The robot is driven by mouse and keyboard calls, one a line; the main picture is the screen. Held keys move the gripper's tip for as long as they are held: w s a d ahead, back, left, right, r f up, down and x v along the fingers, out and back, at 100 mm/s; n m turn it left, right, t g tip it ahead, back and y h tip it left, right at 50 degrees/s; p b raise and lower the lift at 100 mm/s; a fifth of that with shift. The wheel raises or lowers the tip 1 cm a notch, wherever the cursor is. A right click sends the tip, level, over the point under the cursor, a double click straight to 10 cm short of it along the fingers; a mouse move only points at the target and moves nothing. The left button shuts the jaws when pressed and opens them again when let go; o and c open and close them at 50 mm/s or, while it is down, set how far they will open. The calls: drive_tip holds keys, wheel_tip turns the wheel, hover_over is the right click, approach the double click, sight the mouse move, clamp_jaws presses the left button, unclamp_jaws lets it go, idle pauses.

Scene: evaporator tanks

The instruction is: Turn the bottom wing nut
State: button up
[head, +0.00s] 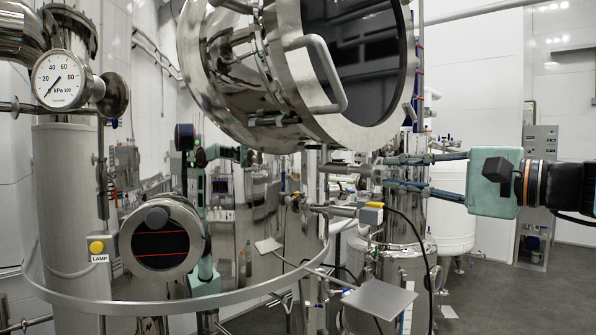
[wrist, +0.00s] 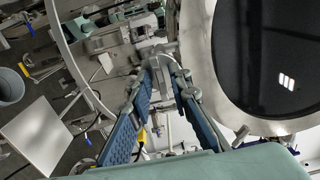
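My gripper (head: 384,171), with a teal body and two blue ribbed fingers, reaches in from the right, just below the large round steel door. Its fingers are apart. A small metal fitting (head: 364,170) that looks like the bottom wing nut sits at the fingertips under the door rim. In the wrist view, my gripper (wrist: 163,70) has its two tips on either side of this metal fitting (wrist: 160,52). The fingers partly hide it. I cannot tell whether either finger touches it.
The large round door (head: 290,75) with its bar handle hangs directly above. A steel pipe with a yellow-grey fitting (head: 370,213) and a flat plate (head: 379,299) lie below. A pressure gauge (head: 60,79) and a lamp button (head: 97,247) are at left. Open floor shows at right.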

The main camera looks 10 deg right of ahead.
clamp_jaws()
drive_tip(key=n+b, duration=0.2)
drive_tip(key=b, duration=0.1)
idle(0.4)
